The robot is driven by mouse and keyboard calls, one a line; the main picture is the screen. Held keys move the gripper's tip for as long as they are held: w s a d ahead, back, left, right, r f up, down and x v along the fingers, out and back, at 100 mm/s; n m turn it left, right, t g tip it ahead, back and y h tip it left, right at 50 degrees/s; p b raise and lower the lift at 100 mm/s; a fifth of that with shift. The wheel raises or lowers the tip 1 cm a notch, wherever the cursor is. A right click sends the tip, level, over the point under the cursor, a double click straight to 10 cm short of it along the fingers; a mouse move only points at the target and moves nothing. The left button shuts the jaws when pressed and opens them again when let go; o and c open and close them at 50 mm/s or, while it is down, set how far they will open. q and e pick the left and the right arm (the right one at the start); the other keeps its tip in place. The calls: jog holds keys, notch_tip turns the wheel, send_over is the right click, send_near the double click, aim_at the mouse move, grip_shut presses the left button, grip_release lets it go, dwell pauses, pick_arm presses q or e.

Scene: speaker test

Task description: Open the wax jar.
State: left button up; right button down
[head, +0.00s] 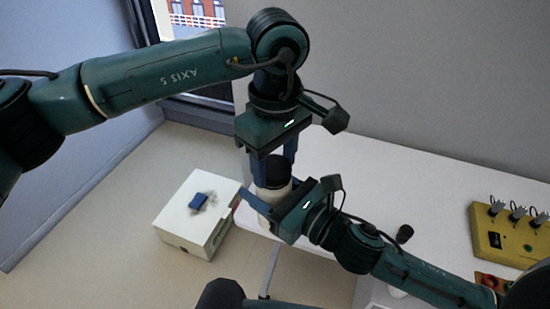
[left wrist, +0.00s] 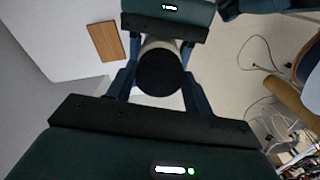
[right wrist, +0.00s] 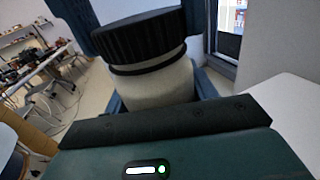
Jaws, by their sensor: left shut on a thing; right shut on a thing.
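The wax jar has a pale cream body (head: 268,195) and a black lid (head: 276,172). It is held in the air near the left edge of the white table. My left gripper (head: 274,168) comes from above, shut on the black lid, which faces the camera in the left wrist view (left wrist: 160,72). My right gripper (head: 264,203) comes from the lower right, shut on the body. In the right wrist view, the ribbed lid (right wrist: 138,36) sits over the body (right wrist: 157,85), with a dark ring just below it. Whether the lid is loose, I cannot tell.
The white table (head: 400,190) spreads to the right, with a yellow switch box (head: 497,240) and a small black item (head: 404,233). A white box (head: 190,222) with a blue thing on top stands at left. A brown board (left wrist: 106,41) lies on the white surface.

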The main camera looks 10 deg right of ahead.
pick_arm(q)
jog(key=n, duration=0.4)
jog(key=shift+w+d+r, duration=0.1)
jog(key=shift+d, duration=0.05)
pick_arm(e)
jog(key=shift+s+a+r, duration=0.15)
jog(key=shift+a, duration=0.05)
pick_arm(q)
jog(key=n, duration=0.4)
jog(key=shift+w, duration=0.1)
jog(key=n, duration=0.4)
jog(key=shift+n, duration=0.4)
jog(key=n, duration=0.3)
jog(key=shift+w+n, duration=0.15)
jog(key=shift+n, duration=0.25)
pick_arm(e)
jog(key=shift+s, duration=0.1)
pick_arm(q)
jog(key=shift+r, duration=0.2)
jog(key=shift+r, duration=0.95)
pick_arm(e)
jog(key=shift+d, duration=0.1)
